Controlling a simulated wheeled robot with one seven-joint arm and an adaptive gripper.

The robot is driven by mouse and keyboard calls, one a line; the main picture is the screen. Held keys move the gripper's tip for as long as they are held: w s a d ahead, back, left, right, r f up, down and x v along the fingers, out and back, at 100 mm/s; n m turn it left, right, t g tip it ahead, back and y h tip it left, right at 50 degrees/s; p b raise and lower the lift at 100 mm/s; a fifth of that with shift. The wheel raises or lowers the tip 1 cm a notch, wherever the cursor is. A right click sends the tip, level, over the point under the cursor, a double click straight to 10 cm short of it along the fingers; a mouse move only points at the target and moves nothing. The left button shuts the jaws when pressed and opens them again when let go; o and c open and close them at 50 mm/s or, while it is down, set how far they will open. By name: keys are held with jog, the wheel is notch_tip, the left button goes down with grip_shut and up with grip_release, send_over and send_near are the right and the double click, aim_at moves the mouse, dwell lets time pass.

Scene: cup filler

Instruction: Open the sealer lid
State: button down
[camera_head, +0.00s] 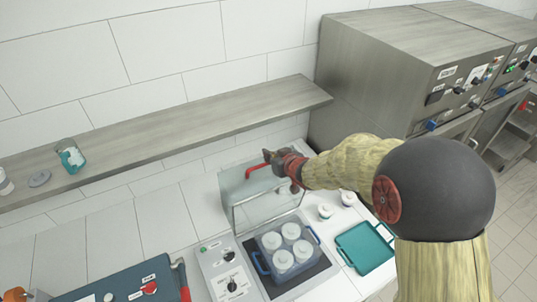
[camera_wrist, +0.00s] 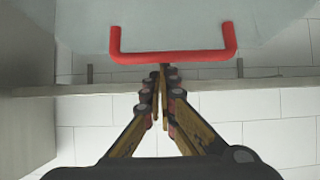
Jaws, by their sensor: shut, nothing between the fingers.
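The sealer lid (camera_head: 240,187) stands raised, roughly upright, at the back of the sealer (camera_head: 228,276). Its red handle (camera_head: 262,165) is at the upper edge, and the handle (camera_wrist: 172,57) spans the top of the wrist view on the pale lid panel (camera_wrist: 180,25). My gripper (camera_head: 268,155) is beside the handle, with its fingers shut and empty. In the wrist view the fingertips (camera_wrist: 161,70) meet just below the handle bar; I cannot tell whether they touch it. A blue cup tray (camera_head: 262,262) with several white-lidded cups sits in the open sealer.
A teal tray (camera_head: 364,250) and small white-lidded cups (camera_head: 326,211) are right of the sealer. A shelf (camera_head: 200,126) runs along the wall behind, close to my gripper. Steel machines (camera_head: 385,75) stand at the right. A blue-grey machine (camera_head: 130,287) is at the left.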

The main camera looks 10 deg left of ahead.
jog(key=shift+s+d+f, duration=0.1)
jog(key=shift+s+d, duration=0.75)
jog(key=shift+s, duration=0.3)
jog(key=shift+s+d+f, duration=0.1)
jog(key=shift+s+d, duration=0.75)
jog(key=shift+s, duration=0.25)
notch_tip(320, 180, up, 3)
jog(key=w+a, duration=0.2)
jog(key=w, duration=0.1)
jog(key=s+f+v, duration=0.1)
jog(key=v, duration=0.8)
jog(key=shift+d+f, duration=0.3)
jog(key=shift+d, duration=0.05)
